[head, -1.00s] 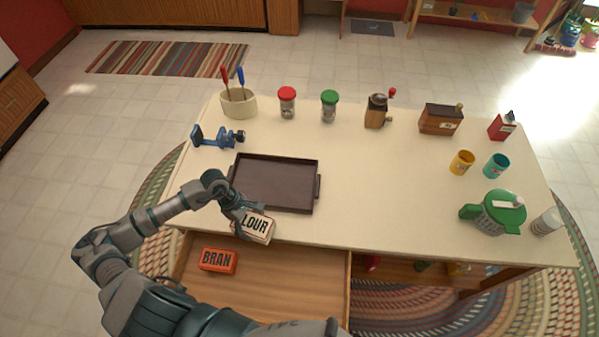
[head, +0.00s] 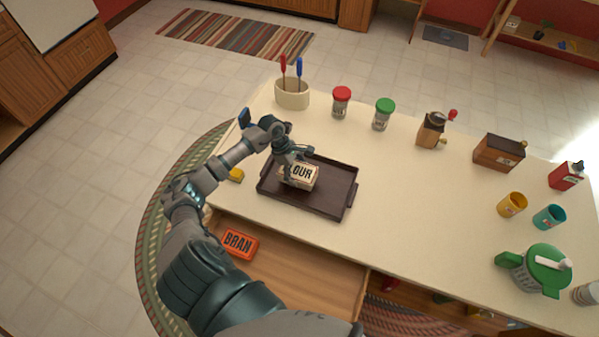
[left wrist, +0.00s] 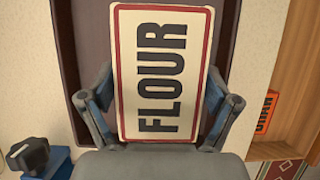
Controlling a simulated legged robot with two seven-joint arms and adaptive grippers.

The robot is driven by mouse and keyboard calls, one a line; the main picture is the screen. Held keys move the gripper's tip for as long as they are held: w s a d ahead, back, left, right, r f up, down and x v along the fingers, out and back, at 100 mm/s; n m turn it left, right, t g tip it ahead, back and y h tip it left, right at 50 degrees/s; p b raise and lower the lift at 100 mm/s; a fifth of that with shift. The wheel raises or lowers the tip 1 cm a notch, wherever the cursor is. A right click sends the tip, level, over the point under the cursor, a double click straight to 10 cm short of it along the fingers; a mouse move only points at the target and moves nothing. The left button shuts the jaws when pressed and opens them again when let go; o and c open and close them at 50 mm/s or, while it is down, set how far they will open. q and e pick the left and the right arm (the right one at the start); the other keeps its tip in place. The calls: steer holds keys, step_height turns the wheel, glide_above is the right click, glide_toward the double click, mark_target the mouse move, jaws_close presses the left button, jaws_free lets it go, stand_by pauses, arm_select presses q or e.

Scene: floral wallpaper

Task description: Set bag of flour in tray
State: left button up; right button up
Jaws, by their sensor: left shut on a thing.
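The bag of flour (head: 300,177) is a cream block with a red border and black lettering. It is over the dark brown tray (head: 330,207) in the head view; I cannot tell whether it touches the tray's floor. My left gripper (head: 290,170) is shut on it, with fingers on both sides of the bag. In the left wrist view the flour bag (left wrist: 163,72) fills the middle between the fingers (left wrist: 160,125), and the tray (left wrist: 85,30) shows behind it. My right gripper is not in view.
An orange BRAN box (head: 240,243) lies in the open drawer (head: 300,280) below the table's front edge. A utensil holder (head: 292,94), red-lidded jar (head: 341,103) and green-lidded jar (head: 383,115) stand behind the tray. The tabletop (head: 420,200) right of the tray is clear.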

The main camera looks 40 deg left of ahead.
mark_target(296, 165)
arm_select(q)
steer(key=shift+w+a, duration=0.25)
steer(key=shift+w, duration=0.75)
steer(key=shift+d+f, duration=0.1)
steer(key=shift+d, duration=0.15)
steer(key=x, duration=0.3)
steer(key=shift+s+a+f, duration=0.1)
steer(key=shift+s+a, duration=0.15)
steer(key=shift+a, duration=0.15)
steer(key=shift+a+f, duration=0.1)
steer(key=shift+a, duration=0.05)
steer(key=o, duration=0.7)
steer(key=shift+a+f, duration=0.1)
steer(key=shift+a, duration=0.2)
steer(key=shift+d+r, duration=0.2)
steer(key=v, duration=0.6)
steer(key=shift+r, duration=0.3)
steer(key=v, duration=0.4)
steer(key=shift+a, duration=0.3)
steer(key=shift+s+a+r, duration=0.1)
steer(key=shift+r, duration=0.45)
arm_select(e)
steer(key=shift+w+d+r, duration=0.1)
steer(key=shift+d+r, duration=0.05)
